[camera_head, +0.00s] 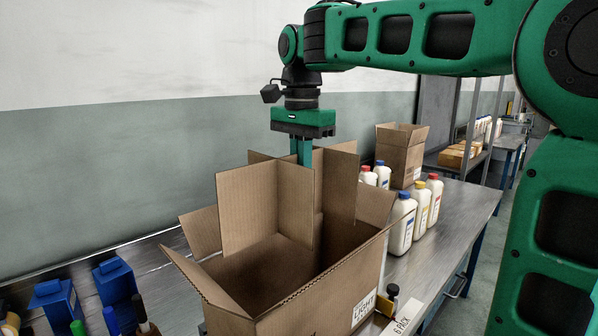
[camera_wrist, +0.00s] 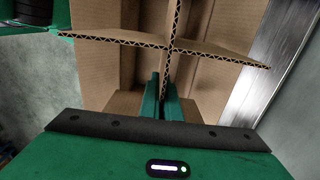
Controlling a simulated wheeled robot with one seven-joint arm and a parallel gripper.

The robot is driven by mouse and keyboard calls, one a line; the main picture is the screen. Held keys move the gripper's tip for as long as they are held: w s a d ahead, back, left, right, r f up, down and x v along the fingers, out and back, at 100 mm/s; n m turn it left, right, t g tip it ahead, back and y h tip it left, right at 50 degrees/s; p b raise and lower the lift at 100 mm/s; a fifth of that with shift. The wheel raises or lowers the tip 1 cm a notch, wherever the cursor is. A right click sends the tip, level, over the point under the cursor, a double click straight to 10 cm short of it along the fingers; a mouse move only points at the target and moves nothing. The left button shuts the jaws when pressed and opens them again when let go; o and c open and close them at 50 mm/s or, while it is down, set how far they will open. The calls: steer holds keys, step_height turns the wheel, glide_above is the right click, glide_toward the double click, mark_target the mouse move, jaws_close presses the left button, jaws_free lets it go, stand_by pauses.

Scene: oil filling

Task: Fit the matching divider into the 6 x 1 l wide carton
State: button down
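The cardboard divider (camera_head: 250,205) has crossed panels and hangs upright at the carton's opening. Its upper part stands above the flaps; its lower edges show against the carton's inside, and I cannot tell how deep they reach. My gripper (camera_head: 303,152) points down from above and is shut on a divider panel. In the wrist view, my fingers (camera_wrist: 162,92) straddle one panel of the divider (camera_wrist: 215,52) near the crossing.
White bottles with blue, red and yellow caps (camera_head: 402,222) stand close to the carton's right. Another open carton (camera_head: 400,155) is farther back on the bench (camera_head: 455,205). Blue containers (camera_head: 115,280) and other items sit at the lower left. A wall runs along the left.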

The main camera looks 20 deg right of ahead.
steer(key=shift+f, duration=15.25)
steer(key=c, duration=1.9)
jaws_free()
step_height(320, 180, up, 11)
steer(key=shift+w+f, duration=0.1)
steer(key=shift+f, duration=0.05)
